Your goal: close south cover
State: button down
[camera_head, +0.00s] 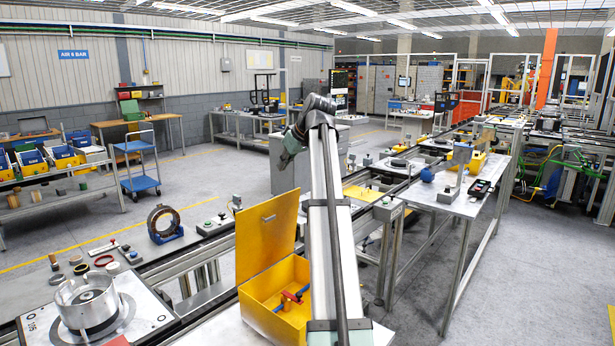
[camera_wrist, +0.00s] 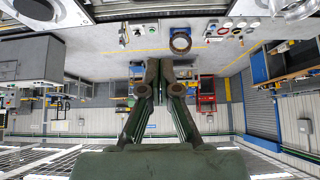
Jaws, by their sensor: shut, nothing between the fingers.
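A yellow box (camera_head: 262,322) stands in the front middle of the head view. Its yellow cover (camera_head: 266,236) is open and stands roughly upright, with a small handle near its top. No label shows whether this is the south cover. A red-and-blue item (camera_head: 291,299) lies inside the box. My gripper (camera_head: 285,160) is up in the air beyond the cover, apart from it. In the wrist view my gripper (camera_wrist: 156,62) has its two fingers together with nothing between them. I cannot make out the yellow box in the wrist view.
A metal housing (camera_head: 87,302) sits on a pallet at the front left. A bronze ring (camera_head: 163,224) stands on a blue stand behind it. A workbench (camera_head: 460,196) with small parts is at right. A blue cart (camera_head: 139,170) stands at the back left. Open floor lies between.

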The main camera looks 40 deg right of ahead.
jog(key=a+p+x, duration=0.1)
jog(key=p+x, duration=0.3)
jog(key=x, duration=0.6)
jog(key=s, duration=0.2)
jog(key=s+f+p, duration=0.1)
jog(key=s, duration=0.1)
jog(key=shift+d, duration=0.35)
